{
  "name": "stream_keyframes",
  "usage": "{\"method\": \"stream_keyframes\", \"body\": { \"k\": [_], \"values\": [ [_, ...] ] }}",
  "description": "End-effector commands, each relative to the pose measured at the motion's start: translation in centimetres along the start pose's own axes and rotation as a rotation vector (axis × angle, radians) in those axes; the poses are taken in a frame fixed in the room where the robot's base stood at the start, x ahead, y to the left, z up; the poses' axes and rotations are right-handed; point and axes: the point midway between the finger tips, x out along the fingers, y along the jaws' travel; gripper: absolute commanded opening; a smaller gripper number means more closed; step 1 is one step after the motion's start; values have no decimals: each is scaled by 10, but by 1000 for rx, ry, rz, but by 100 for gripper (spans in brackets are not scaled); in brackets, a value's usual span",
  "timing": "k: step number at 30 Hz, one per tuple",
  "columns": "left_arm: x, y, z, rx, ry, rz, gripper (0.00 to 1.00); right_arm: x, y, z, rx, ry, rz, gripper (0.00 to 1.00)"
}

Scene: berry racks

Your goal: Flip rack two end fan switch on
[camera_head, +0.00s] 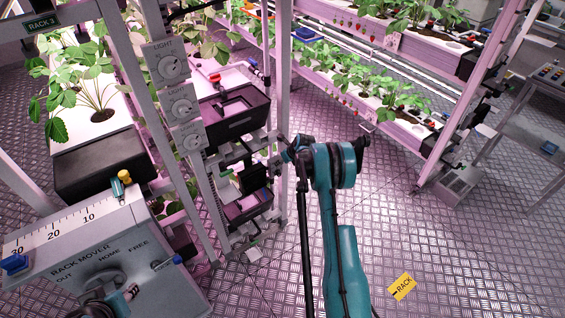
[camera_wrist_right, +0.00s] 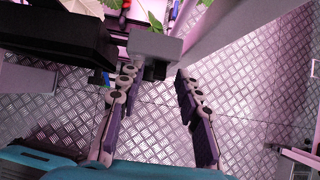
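In the right wrist view a grey box (camera_wrist_right: 155,47) with a dark protruding part (camera_wrist_right: 154,71) on its near side lies just beyond my right fingertips; it may be the fan switch, but no label or on/off position is readable. My right gripper (camera_wrist_right: 158,78) is open, with its two purple-padded fingers apart and nothing between them. In the head view my right gripper (camera_head: 268,160) is at the lower end of the near rack, partly hidden by my teal wrist, and the switch cannot be made out there.
Three dials labelled LIGHT (camera_head: 181,107) are on the rack's upright. A RACK MOVER console (camera_head: 75,245) stands at lower left. Dark planter boxes (camera_head: 235,113) sit close to my right gripper. A yellow RACK marker (camera_head: 402,287) lies on open metal floor at right.

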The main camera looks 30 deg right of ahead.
Motion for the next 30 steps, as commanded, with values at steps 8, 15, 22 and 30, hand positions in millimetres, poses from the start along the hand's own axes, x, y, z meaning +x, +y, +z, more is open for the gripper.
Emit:
{"method": "stream_keyframes", "body": {
  "k": [8, 15, 22, 30],
  "values": [
    [0, 0, 0, 0, 0, 0, 34, -53, 0, 0, 1, 0, -1, 34],
    [0, 0, 0, 0, 0, 0, 34, -98, 0, 0, 0, 0, -1, 34],
    [0, 0, 0, 0, 0, 0, 34, -115, 0, 0, 0, 1, 0, 34],
    [0, 0, 0, 0, 0, 0, 34, -115, 0, 0, 0, 0, 0, 34]
  ]
}}
